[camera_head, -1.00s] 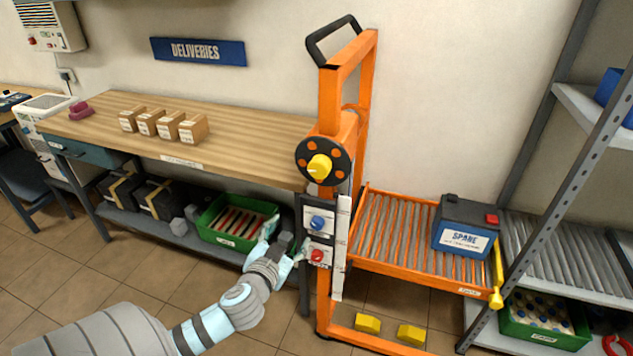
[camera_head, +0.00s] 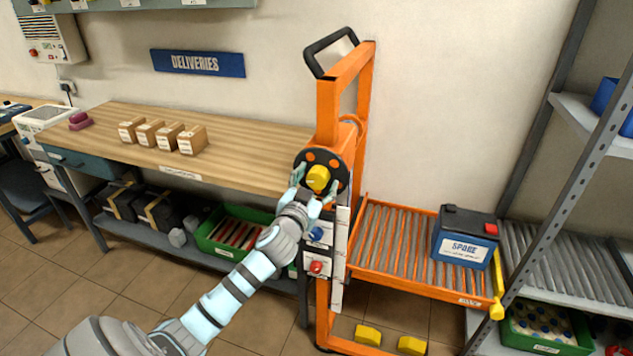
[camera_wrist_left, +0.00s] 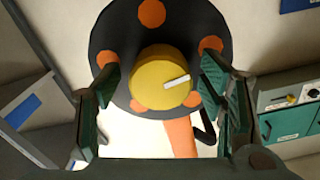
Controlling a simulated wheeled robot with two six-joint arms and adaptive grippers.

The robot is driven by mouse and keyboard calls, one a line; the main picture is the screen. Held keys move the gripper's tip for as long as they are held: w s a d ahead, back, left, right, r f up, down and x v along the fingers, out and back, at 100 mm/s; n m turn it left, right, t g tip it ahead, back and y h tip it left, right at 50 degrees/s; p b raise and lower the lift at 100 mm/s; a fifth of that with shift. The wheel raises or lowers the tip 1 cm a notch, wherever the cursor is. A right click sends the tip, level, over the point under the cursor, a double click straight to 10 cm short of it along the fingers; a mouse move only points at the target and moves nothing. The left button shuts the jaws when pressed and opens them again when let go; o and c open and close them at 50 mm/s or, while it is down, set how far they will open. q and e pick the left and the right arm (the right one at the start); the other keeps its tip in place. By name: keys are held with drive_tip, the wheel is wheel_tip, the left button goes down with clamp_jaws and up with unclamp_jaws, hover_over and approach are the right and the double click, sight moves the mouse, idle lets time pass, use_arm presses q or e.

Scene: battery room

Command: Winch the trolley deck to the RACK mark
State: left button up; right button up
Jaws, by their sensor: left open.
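The orange trolley (camera_head: 328,110) stands between the workbench and the shelving. Its winch wheel is a black disc (camera_head: 343,166) with orange spots and a yellow hub knob (camera_head: 318,179) with a white line. The roller deck (camera_head: 395,238) carries a battery marked SPARE (camera_head: 465,235). My left gripper (camera_head: 312,190) is open at the wheel, with its fingers on either side of the yellow knob. In the left wrist view the knob (camera_wrist_left: 160,82) lies between the parted fingers (camera_wrist_left: 163,95), with gaps on both sides. The RACK mark is not legible. My right gripper is not in view.
A panel with a blue button (camera_head: 316,233) and a red button (camera_head: 316,267) is below the wheel. The wooden workbench (camera_head: 240,135) is to the left, grey shelving (camera_head: 550,190) to the right. A yellow lever (camera_head: 497,285) is at the deck's right end.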

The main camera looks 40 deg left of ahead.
use_arm(q)
drive_tip(key=shift+c, duration=0.6)
drive_tip(key=c, duration=1)
drive_tip(key=m+p, duration=0.1)
drive_tip(key=m, duration=0.1)
drive_tip(key=shift+r+m+p, duration=0.2)
drive_tip(key=shift+m+p, duration=0.1)
drive_tip(key=shift+p, duration=0.1)
drive_tip(key=shift+c, duration=0.2)
drive_tip(key=shift+f+m, duration=0.1)
drive_tip(key=shift+m, duration=0.4)
drive_tip(key=o, duration=1.2)
drive_tip(key=shift+c, duration=0.2)
drive_tip(key=shift+s, duration=0.1)
